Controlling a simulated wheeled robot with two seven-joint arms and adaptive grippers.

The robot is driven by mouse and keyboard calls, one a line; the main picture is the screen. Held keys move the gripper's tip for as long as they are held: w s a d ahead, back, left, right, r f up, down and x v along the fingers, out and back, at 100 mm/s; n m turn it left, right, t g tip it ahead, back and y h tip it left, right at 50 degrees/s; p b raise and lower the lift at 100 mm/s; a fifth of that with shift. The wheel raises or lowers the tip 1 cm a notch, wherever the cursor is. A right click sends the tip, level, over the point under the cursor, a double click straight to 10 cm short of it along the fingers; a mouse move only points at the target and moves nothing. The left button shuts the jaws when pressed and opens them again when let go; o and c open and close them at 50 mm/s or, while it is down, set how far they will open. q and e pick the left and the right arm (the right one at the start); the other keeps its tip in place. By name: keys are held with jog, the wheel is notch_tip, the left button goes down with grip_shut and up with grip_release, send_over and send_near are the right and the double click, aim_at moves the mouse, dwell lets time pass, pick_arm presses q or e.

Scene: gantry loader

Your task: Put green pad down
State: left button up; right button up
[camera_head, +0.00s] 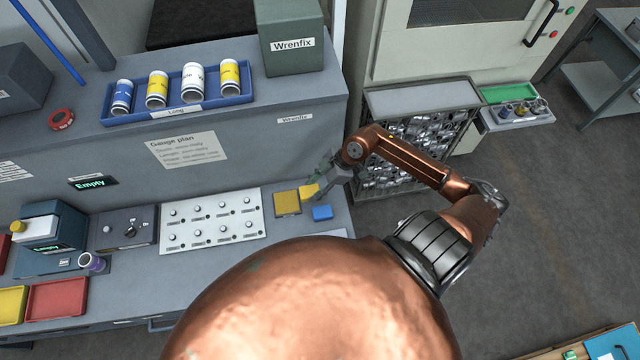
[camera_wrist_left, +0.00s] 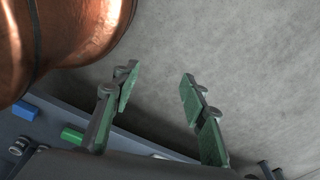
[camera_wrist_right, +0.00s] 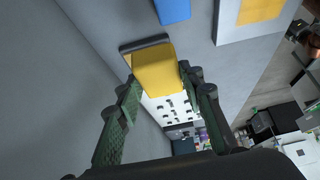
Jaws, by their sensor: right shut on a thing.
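A yellow pad (camera_wrist_right: 157,70) is between the fingertips of my right gripper (camera_wrist_right: 160,88), which is shut on it close over the bench. In the head view my right gripper (camera_head: 322,182) holds the yellow pad (camera_head: 309,191) at the bench's right end. A blue pad (camera_head: 322,212) lies beside it, also in the right wrist view (camera_wrist_right: 172,10). A green pad (camera_wrist_left: 72,135) shows in the left wrist view near another view of a blue pad (camera_wrist_left: 25,110). I see no green pad in the right gripper. My left gripper (camera_wrist_left: 158,82) is open and empty.
A yellow square plate (camera_head: 287,202) lies left of the held pad. The white panel with knobs (camera_head: 212,221) is further left. A wire bin of metal parts (camera_head: 400,160) stands beyond the bench's right edge.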

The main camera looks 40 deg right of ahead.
jog(key=w+d+f, duration=0.1)
jog(key=d+f, duration=0.1)
jog(key=w+d+f, duration=0.1)
jog(key=f, duration=0.1)
jog(key=w+d+f, duration=0.1)
jog(key=d+f, duration=0.1)
jog(key=shift+w+d+f, duration=0.15)
jog(key=shift+w+d, duration=0.15)
jog(key=shift+w, duration=0.05)
jog(key=shift+w+d+f, duration=0.1)
jog(key=shift+d+f, duration=0.05)
jog(key=shift+f, duration=0.2)
notch_tip(320, 180, down, 2)
jog(key=shift+f+p, duration=0.1)
jog(key=shift+p, duration=0.45)
jog(key=shift+f, duration=0.35)
pick_arm(q)
jog(key=shift+s+d+r, duration=0.15)
jog(key=shift+s+r, duration=0.45)
jog(key=shift+s, duration=0.05)
pick_arm(e)
jog(key=shift+f, duration=0.1)
jog(key=o, duration=1)
pick_arm(q)
jog(key=shift+s, duration=0.3)
